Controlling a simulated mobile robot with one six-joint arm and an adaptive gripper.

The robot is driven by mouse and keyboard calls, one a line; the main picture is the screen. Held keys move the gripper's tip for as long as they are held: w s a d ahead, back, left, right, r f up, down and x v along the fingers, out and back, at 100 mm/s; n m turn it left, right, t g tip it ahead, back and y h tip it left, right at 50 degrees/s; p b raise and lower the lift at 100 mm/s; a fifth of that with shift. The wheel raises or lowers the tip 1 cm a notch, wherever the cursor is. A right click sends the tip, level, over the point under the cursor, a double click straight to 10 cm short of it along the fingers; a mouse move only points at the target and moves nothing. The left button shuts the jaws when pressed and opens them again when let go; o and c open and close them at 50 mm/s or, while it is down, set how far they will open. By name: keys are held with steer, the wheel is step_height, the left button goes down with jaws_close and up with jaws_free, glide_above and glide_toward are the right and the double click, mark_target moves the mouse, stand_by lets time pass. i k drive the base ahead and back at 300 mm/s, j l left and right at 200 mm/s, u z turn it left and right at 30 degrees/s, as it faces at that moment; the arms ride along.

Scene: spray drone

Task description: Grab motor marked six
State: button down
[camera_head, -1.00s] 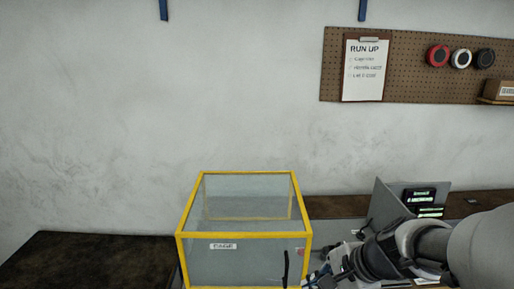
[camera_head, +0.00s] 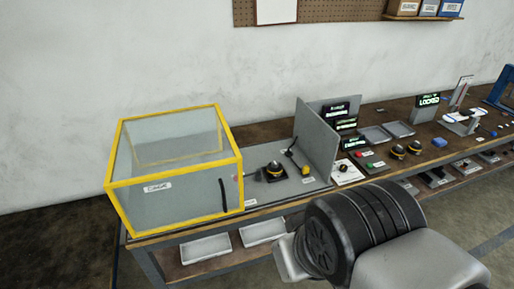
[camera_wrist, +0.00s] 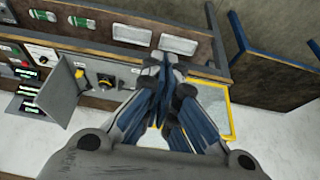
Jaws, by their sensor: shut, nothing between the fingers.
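Black-and-yellow round motors stand on the bench. One motor (camera_head: 275,170) sits on a mount on the grey board right of the cage; it also shows in the wrist view (camera_wrist: 105,81). Two more, a left one (camera_head: 398,152) and a right one (camera_head: 414,147), stand beyond the grey partition. I cannot read a six on any of them. My gripper (camera_wrist: 162,66) is shut and empty in the wrist view, apart from the motors. In the head view my arm covers the lower right and hides part of the bench front.
A clear cage (camera_head: 172,112) with a yellow frame stands at the bench's left end. An upright grey partition (camera_head: 316,140) divides the bench. Small lit displays (camera_head: 346,124), empty trays (camera_head: 398,129) and a stand with a white drone-like part (camera_head: 466,115) lie farther right. White bins (camera_head: 205,248) sit below.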

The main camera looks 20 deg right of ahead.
mark_target(272, 172)
steer(key=i+l+u, duration=0.15)
steer(key=i, duration=0.3)
steer(key=i+l+u, duration=0.15)
steer(key=i+l, duration=0.15)
steer(key=i, duration=0.15)
steer(key=i+l+u, duration=0.15)
steer(key=i+l, duration=0.15)
steer(key=i, duration=0.15)
